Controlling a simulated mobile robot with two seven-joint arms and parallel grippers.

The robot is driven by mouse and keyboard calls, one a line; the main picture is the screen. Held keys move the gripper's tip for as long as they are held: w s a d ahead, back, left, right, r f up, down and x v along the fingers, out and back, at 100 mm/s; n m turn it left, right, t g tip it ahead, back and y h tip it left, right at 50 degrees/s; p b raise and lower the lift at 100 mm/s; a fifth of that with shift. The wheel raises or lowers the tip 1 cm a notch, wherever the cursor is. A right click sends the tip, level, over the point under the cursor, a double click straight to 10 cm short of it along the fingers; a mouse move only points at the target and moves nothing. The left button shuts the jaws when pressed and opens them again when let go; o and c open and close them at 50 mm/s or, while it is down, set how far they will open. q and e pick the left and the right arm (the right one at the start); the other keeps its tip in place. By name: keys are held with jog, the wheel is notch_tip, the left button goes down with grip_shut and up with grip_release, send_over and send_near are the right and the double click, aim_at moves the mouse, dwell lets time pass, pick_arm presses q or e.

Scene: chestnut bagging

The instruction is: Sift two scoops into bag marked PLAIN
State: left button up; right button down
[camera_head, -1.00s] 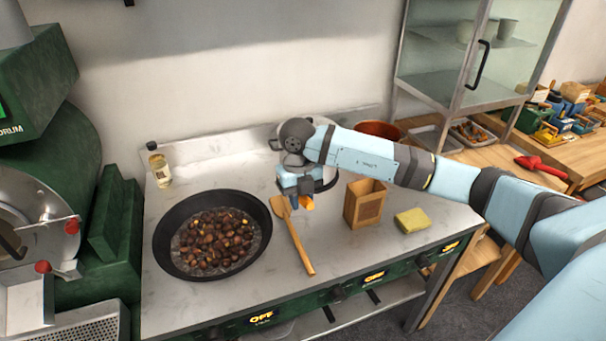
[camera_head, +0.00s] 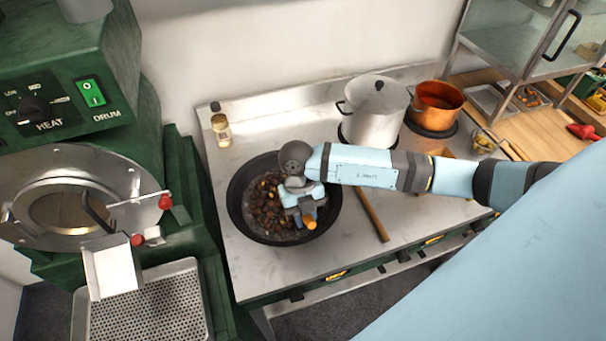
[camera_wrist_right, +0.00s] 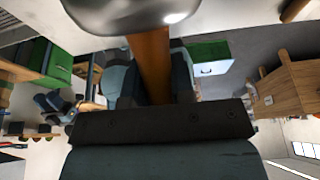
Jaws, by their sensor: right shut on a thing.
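A dark pan (camera_head: 236,207) with brown chestnuts (camera_head: 262,213) stands on the steel counter. My right gripper (camera_head: 306,211) is over the right part of the pan and hides some chestnuts. It is shut on the orange-brown handle (camera_head: 310,222) of a scoop. In the right wrist view the wooden handle (camera_wrist_right: 150,65) runs between the fingers to a shiny metal head (camera_wrist_right: 130,14). I cannot tell whether the scoop holds anything. No bag marked PLAIN can be read; my right arm covers that part of the counter. My left gripper is not in view.
A wooden utensil (camera_head: 372,215) lies right of the pan. A steel pot (camera_head: 374,115) and a copper pot (camera_head: 436,103) stand at the back. A small bottle (camera_head: 221,130) stands at the back left. A green drum machine (camera_head: 90,100) and perforated tray (camera_head: 150,310) are left.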

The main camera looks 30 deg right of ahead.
jog(key=shift+s+a, duration=0.1)
jog(key=shift+a, duration=0.25)
jog(key=shift+f, duration=0.1)
